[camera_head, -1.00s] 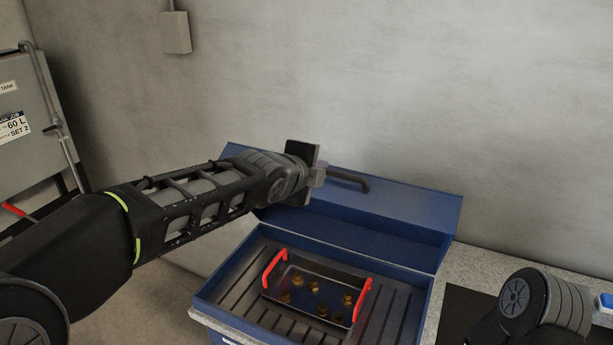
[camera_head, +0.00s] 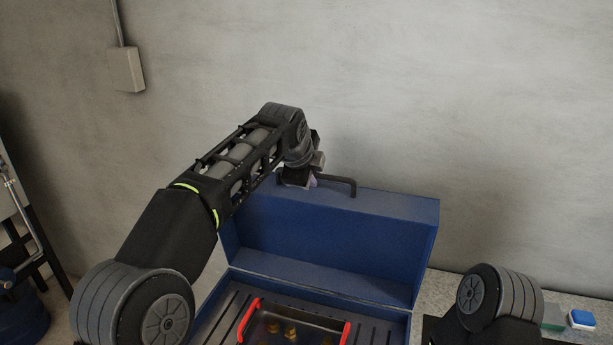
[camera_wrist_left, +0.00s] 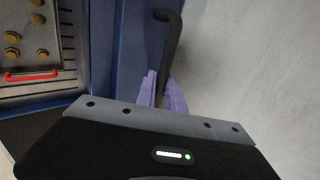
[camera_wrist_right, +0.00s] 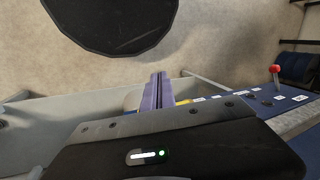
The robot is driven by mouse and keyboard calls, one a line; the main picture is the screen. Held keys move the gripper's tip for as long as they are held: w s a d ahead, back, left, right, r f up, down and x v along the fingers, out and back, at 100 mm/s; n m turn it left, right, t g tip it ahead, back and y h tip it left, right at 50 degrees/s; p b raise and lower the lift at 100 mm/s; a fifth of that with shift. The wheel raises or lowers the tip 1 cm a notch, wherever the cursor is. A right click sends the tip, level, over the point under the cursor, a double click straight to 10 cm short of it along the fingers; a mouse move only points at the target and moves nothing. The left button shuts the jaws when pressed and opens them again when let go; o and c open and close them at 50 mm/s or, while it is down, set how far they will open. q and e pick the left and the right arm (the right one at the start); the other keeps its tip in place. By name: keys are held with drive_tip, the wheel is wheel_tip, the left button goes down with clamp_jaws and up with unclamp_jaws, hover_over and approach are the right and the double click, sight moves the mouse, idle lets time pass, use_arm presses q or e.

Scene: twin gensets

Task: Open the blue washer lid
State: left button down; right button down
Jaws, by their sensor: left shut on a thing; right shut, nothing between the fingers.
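The blue washer's lid (camera_head: 375,250) stands raised at the back of the blue box, with its inner face toward me. Its dark bar handle (camera_head: 345,184) is on the upper edge and also shows in the left wrist view (camera_wrist_left: 171,45). My left gripper (camera_head: 313,181) is at the handle's left part. In the left wrist view its purple fingers (camera_wrist_left: 163,92) are shut on the handle. My right gripper (camera_wrist_right: 158,92) shows in the right wrist view, shut and empty, away from the lid. The left hand hides part of the handle.
A metal tray (camera_head: 311,318) with red handles and brass-coloured parts sits in the open box. A grey counter (camera_head: 443,287) lies to the right, with a blue-and-white object (camera_head: 581,319). A concrete wall rises close behind the lid.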

use_arm(q)
drive_tip(key=shift+w+d+f, duration=0.1)
drive_tip(key=shift+w+f, duration=0.1)
drive_tip(key=shift+w, duration=0.15)
drive_tip(key=c, duration=1.5)
unclamp_jaws()
drive_tip(key=b+v, duration=0.1)
drive_tip(key=v, duration=0.6)
drive_tip(key=shift+w+d+b, duration=0.1)
drive_tip(key=shift+b, duration=0.25)
drive_tip(key=shift+s+r, duration=0.3)
drive_tip(key=shift+r, duration=0.15)
